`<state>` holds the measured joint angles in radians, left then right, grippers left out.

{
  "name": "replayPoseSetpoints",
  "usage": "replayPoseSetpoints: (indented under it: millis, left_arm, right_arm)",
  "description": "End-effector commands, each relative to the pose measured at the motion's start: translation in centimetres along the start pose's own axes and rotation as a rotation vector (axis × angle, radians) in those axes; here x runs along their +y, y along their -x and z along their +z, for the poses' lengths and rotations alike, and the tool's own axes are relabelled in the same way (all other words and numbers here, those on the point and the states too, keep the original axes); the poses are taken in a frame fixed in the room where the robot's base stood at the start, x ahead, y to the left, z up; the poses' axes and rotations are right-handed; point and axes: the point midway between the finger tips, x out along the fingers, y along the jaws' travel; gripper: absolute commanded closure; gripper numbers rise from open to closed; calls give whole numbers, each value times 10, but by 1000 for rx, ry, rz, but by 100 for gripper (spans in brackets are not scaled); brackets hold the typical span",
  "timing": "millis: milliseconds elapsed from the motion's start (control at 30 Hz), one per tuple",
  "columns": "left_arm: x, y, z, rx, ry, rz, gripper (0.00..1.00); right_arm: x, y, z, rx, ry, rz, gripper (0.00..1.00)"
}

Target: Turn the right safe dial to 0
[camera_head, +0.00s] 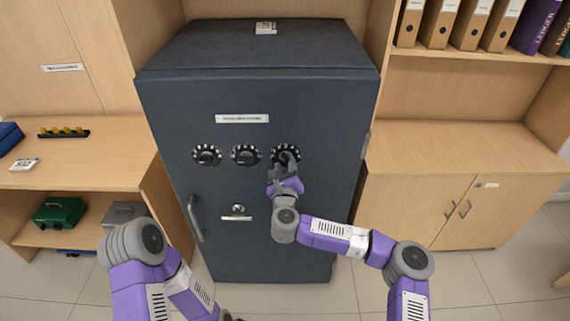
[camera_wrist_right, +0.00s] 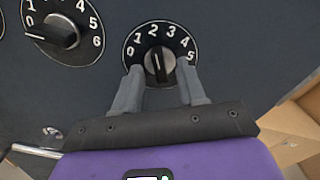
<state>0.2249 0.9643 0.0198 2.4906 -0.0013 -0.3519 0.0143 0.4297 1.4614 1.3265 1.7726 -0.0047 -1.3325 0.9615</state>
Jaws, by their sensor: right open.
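The right safe dial (camera_head: 286,154) is the rightmost of three black dials on the dark blue-grey safe (camera_head: 270,230). In the right wrist view the right dial (camera_wrist_right: 158,65) shows a grey knob with a dark bar, and its white mark points up, close to the 2. My right gripper (camera_head: 287,171) is at this dial. In the wrist view its fingers (camera_wrist_right: 161,72) are open, one on each side of the knob; I cannot tell whether they touch it. My left arm enters at the lower left, with its gripper out of the picture.
The middle dial (camera_head: 246,155) and left dial (camera_head: 207,155) sit beside it. In the wrist view the middle dial's (camera_wrist_right: 55,34) mark points left, near 0. Below are a small handle (camera_head: 236,217) and a long door handle (camera_head: 195,218). Wooden cabinets flank the safe.

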Motion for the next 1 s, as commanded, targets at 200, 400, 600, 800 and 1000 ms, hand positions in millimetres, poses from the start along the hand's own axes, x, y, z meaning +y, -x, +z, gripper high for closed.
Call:
replayPoseSetpoints:
  millis: [200, 400, 600, 800, 1000]
  left_arm:
    - [-1, -3, 0, 0, 0, 0, 60]
    - [-1, -3, 0, 0, 0, 0, 60]
    - [-1, -3, 0, 0, 0, 0, 60]
    - [-1, -3, 0, 0, 0, 0, 60]
    - [-1, -3, 0, 0, 0, 0, 60]
  right_arm:
    - [1, -19, 0, 0, -1, 1, 60]
    - [1, -23, 0, -1, 1, 1, 60]
    - [1, -22, 0, -1, 1, 2, 67]
    - [1, -22, 0, -1, 1, 2, 98]
    - [0, -22, 0, -1, 3, 1, 100]
